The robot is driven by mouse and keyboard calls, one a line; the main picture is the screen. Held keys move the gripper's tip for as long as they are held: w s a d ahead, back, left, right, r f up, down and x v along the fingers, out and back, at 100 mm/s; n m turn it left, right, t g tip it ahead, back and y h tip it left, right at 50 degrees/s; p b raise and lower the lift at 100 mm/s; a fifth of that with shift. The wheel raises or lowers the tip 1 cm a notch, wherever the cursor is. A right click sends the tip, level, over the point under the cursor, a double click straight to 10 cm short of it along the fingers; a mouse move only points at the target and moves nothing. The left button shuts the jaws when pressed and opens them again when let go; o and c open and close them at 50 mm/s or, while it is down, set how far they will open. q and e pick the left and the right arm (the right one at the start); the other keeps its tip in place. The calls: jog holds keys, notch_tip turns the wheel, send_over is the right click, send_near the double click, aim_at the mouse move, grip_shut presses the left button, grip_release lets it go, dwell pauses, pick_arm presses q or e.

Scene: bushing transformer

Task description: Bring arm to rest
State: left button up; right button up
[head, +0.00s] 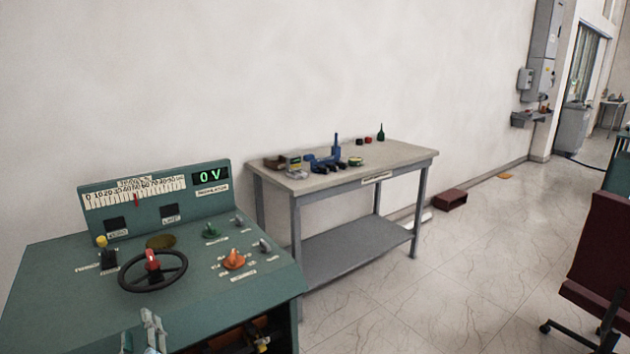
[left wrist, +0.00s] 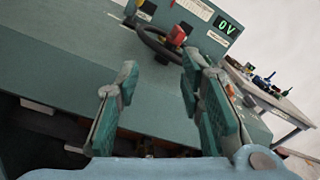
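My left gripper (head: 140,332) shows at the bottom edge of the head view, in front of the green control console (head: 60,290). In the left wrist view its two fingers (left wrist: 158,88) are spread apart with nothing between them. The black handwheel (head: 152,284) with a red knob sits on the console top, beyond the fingertips and apart from them. The handwheel also shows in the left wrist view (left wrist: 160,42). The console display (head: 211,176) reads 0 V. Most of my left arm is hidden below the head view. My right gripper is not in view.
A grey workbench (head: 400,152) with small tools and parts stands right of the console. An orange knob (head: 234,259) and a green knob (head: 211,230) stick up from the console. A dark red chair (head: 600,250) is at the right.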

pick_arm(q)
jog(key=w+d+f+n+g+h, duration=0.1)
jog(key=d+f+n+h, duration=0.3)
jog(key=f, duration=0.6)
jog(key=w+d+f+n+g+h, duration=0.15)
jog(key=f+n, duration=0.35)
jog(key=f, duration=0.6)
jog(key=s+d+f+n+g+h, duration=0.1)
jog(key=s+f+n+g, duration=0.15)
jog(key=s+f, duration=0.4)
jog(key=s+d+f+n+g+h, duration=0.1)
jog(key=s+f+n+h, duration=0.2)
jog(key=f, duration=0.7)
jog(key=s+f+n+g, duration=0.3)
jog(key=s+f+n, duration=0.4)
jog(key=s+f, duration=0.65)
jog(key=s+f+n+g, duration=0.1)
jog(key=s+f+g, duration=0.1)
jog(key=s, duration=0.9)
jog(key=s+a+f+n+g, duration=0.1)
jog(key=s+f+g, duration=0.1)
jog(key=s, duration=1)
jog(key=shift+a+g+y, duration=0.3)
jog(key=shift+g+y, duration=0.05)
jog(key=shift+g, duration=0.05)
